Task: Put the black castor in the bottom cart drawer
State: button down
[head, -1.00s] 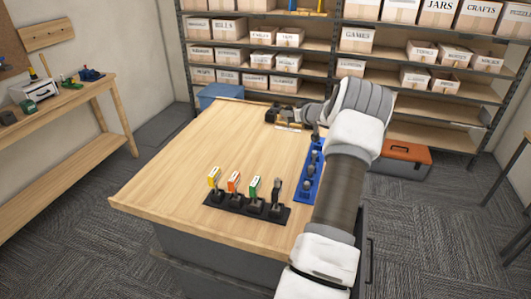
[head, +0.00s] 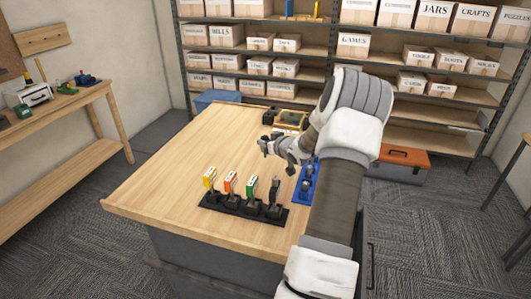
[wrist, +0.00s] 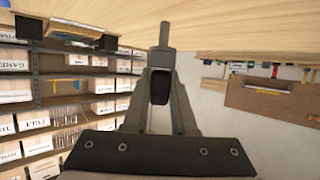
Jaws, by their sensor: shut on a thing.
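My gripper (head: 268,145) is raised over the wooden top of the cart (head: 180,160), pointing left. In the wrist view my gripper (wrist: 161,72) is shut on the black castor (wrist: 160,84). Its dark wheel sits between the fingers and its grey stem sticks out past the fingertips. The castor is small and hard to make out in the head view. The grey cart body (head: 205,255) shows below the top at the front. A dark handle shows low on its right side, partly behind my arm. I cannot see an open drawer or tell the bottom one.
A black rack (head: 235,208) holds yellow, orange, green and dark upright pieces. A blue rack (head: 302,190) with dark pieces is partly behind my arm. A tray (head: 290,120) lies at the cart's back. Shelves (head: 300,95), an orange toolbox (head: 402,160) and a left bench (head: 75,105) stand around.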

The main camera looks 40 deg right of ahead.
jog(key=shift+f, duration=1.85)
jog(key=shift+f, duration=0.15)
jog(key=c, duration=0.7)
grip_release()
jog(key=shift+s+r, duration=0.2)
jog(key=shift+r, duration=0.05)
jog(key=v, duration=1.1)
jog(key=shift+s+a+r, duration=0.15)
jog(key=shift+s, duration=0.1)
